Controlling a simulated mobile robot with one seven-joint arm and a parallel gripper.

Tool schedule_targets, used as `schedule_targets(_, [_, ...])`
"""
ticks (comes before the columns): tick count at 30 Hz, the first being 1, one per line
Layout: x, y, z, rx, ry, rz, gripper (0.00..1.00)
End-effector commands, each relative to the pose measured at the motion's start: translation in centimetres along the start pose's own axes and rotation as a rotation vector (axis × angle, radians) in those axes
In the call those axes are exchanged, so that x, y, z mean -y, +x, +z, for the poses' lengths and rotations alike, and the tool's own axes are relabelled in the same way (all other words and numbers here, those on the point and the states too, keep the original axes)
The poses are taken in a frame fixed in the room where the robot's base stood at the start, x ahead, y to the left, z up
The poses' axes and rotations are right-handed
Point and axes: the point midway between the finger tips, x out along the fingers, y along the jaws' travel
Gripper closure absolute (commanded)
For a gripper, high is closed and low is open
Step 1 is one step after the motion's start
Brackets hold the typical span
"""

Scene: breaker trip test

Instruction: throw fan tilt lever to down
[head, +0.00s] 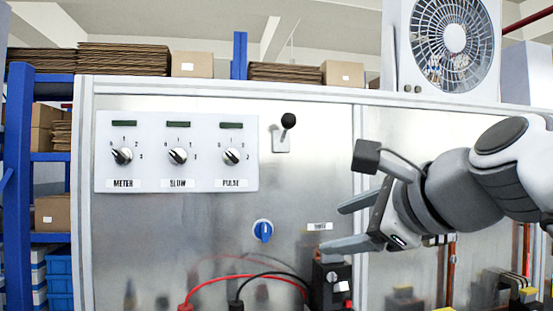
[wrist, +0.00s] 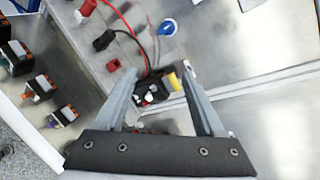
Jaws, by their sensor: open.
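A lever with a black ball knob (head: 288,121) stands on a small white plate (head: 280,143) on the metal panel, right of the dial plate. Its knob is at the upper end, tilted up and out. No label on it is readable. The fan (head: 455,38) is at the top right, above the panel. My gripper (head: 333,229) is open and empty, below and right of the lever, apart from it. In the wrist view my open fingers (wrist: 157,76) frame a black breaker box (wrist: 155,90) behind them; contact cannot be told. The lever is not clearly visible there.
A white plate with three dials (head: 177,155) is left of the lever. A blue knob (head: 263,231) sits below it. Red (head: 240,276) and black cables run to the black breaker box (head: 332,284) under my gripper. The panel around the lever is clear.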

Motion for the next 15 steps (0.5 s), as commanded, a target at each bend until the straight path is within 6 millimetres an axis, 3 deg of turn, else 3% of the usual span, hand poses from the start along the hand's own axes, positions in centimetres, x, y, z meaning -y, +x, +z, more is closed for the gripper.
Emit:
schedule_targets(1, [2.8, -0.8, 1.7, 0.042, 0.12, -0.042, 0.29])
schedule_targets(6, [9.0, -3.0, 6.1, 0.197, 0.488, -0.122, 0.29])
schedule_targets(10, [11.9, -4.4, 8.2, 0.287, 0.668, -0.142, 0.29])
schedule_targets(15, [13.6, -5.1, 9.3, 0.342, 0.771, -0.148, 0.29])
